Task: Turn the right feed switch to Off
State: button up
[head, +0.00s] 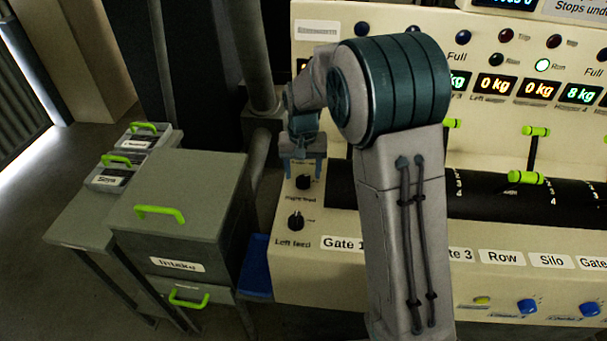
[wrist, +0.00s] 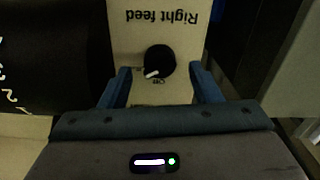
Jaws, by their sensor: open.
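The right feed switch is a black round knob (head: 303,182) on the cream panel, above the left feed switch (head: 296,220) in the head view. In the wrist view the right feed knob (wrist: 160,60) sits under an upside-down "Right feed" label. Its white pointer aims to the lower left, close to small lettering; "Off" seems to read just below the knob. My gripper (head: 303,167) is over the knob. In the wrist view its blue fingers (wrist: 161,74) are open, one on each side of the knob, with gaps; contact does not show.
A black slotted drum with green-handled levers (head: 529,178) lies right of the switches. Gate labels (head: 502,257) and blue buttons (head: 526,306) line the panel below. A grey Intake cabinet (head: 178,215) stands at left. My arm hides part of the panel.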

aim_at(303, 181)
jog(key=shift+f, duration=1.15)
jog(key=c, duration=1)
jog(key=shift+n, duration=0.3)
jog(key=n+b, duration=0.1)
jog(key=n, duration=1)
jog(key=shift+n, duration=0.3)
